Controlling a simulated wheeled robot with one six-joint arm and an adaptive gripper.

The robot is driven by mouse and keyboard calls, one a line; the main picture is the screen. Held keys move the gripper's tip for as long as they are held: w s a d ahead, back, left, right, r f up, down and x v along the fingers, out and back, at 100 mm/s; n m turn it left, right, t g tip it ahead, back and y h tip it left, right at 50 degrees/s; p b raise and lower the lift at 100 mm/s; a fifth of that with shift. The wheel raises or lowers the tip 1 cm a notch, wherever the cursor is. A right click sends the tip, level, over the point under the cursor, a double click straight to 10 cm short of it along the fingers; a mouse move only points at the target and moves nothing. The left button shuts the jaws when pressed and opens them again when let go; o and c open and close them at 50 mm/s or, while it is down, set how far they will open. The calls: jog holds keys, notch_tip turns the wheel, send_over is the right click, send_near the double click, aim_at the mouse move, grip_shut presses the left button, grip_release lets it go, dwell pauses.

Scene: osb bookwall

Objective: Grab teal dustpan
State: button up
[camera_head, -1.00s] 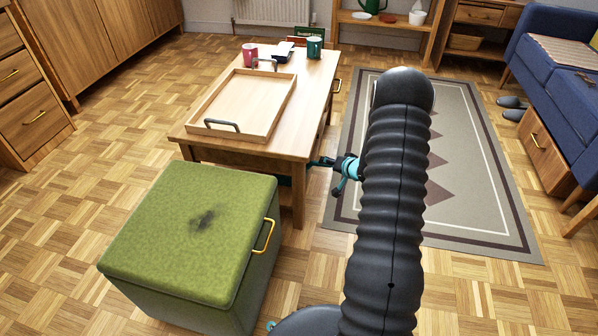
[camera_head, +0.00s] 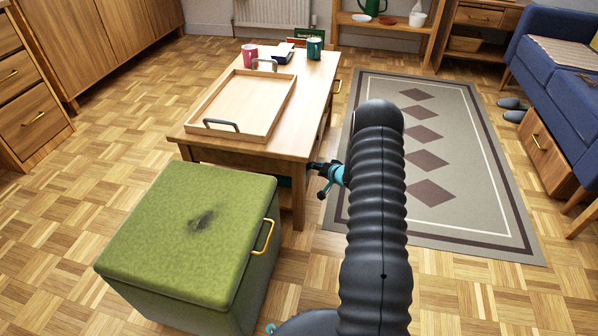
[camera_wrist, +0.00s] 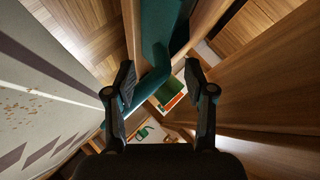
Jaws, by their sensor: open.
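The teal dustpan (camera_wrist: 162,38) shows in the wrist view, running from the top centre down between my fingers. Its narrower lower part bends toward the left finger; I cannot tell whether it touches. In the head view, a bit of teal (camera_head: 284,181) shows in the shade under the coffee table, mostly hidden by the tabletop and the green ottoman. My gripper (camera_wrist: 161,84) is open, its two fingers apart on either side of the teal piece. In the head view, my gripper (camera_head: 318,178) is small and partly hidden at the table's near right leg.
The wooden coffee table (camera_head: 310,112) carries a tray (camera_head: 285,108) and mugs. The green ottoman (camera_head: 165,220) stands close in front. A patterned rug (camera_head: 470,190) lies right of the table, and a blue sofa (camera_head: 575,90) is at far right. Parquet at left is open.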

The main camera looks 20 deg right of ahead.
jog(key=x, duration=0.4)
jog(key=shift+w+f+b, duration=0.15)
jog(key=shift+w+b, duration=0.2)
jog(key=shift+w, duration=0.05)
grip_shut()
